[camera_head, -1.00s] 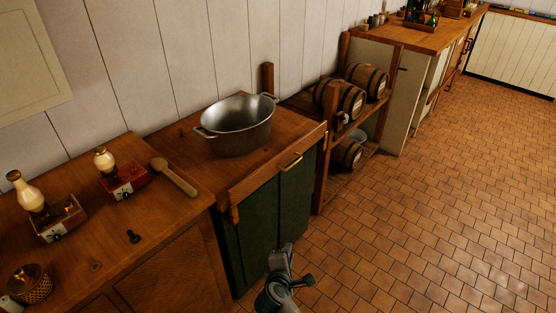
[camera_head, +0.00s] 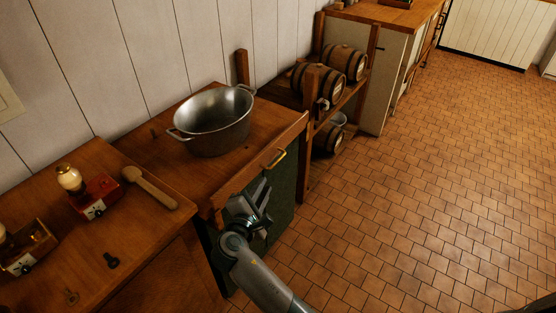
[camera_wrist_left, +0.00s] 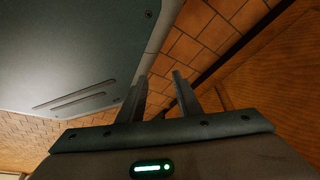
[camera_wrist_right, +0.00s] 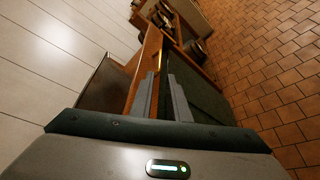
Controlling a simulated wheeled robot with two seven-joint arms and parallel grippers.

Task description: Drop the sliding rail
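The sliding rail (camera_head: 240,187) is a wooden bar along the front edge of the wooden-topped cabinet, with a brass handle (camera_head: 275,158) on it. It is raised at counter height, above the green cabinet front (camera_head: 282,200). My right gripper (camera_head: 262,191) is just in front of the rail, below and left of the handle. In the right wrist view its two fingers (camera_wrist_right: 162,76) stand apart with nothing clearly between them, and the rail (camera_wrist_right: 150,48) runs ahead of them. My left gripper shows only in the left wrist view (camera_wrist_left: 160,74), open and empty, over floor tiles.
A metal pot (camera_head: 212,128) stands on the cabinet top. The left counter holds a wooden mallet-like tool (camera_head: 150,187) and a red box lamp (camera_head: 95,195). Barrels (camera_head: 318,83) sit on a rack beyond. The tiled floor (camera_head: 430,170) at right is clear.

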